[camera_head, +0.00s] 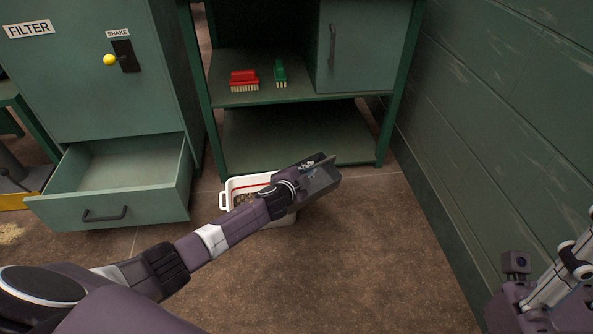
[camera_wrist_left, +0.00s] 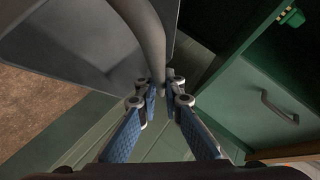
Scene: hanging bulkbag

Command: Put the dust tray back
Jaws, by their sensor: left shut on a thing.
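A green drawer-like tray (camera_head: 110,207) stands pulled out at the bottom of the filter cabinet, with a dark handle on its front. Its visible inside looks empty. My left gripper (camera_head: 300,184) is well to the right of it, shut on the handle of a grey pan (camera_head: 321,182) over a white bin. In the left wrist view the curved handle runs up from between the blue fingers (camera_wrist_left: 160,92) beside the pan's broad grey wall (camera_wrist_left: 75,45). My right arm shows at the lower right edge; its fingertips are not clear.
The white bin (camera_head: 226,199) on the floor holds some grains. A green bench (camera_head: 300,93) behind it carries a red brush (camera_head: 244,78) and a green brush (camera_head: 280,72). A wall (camera_head: 500,110) bounds the right side. The floor in front is clear.

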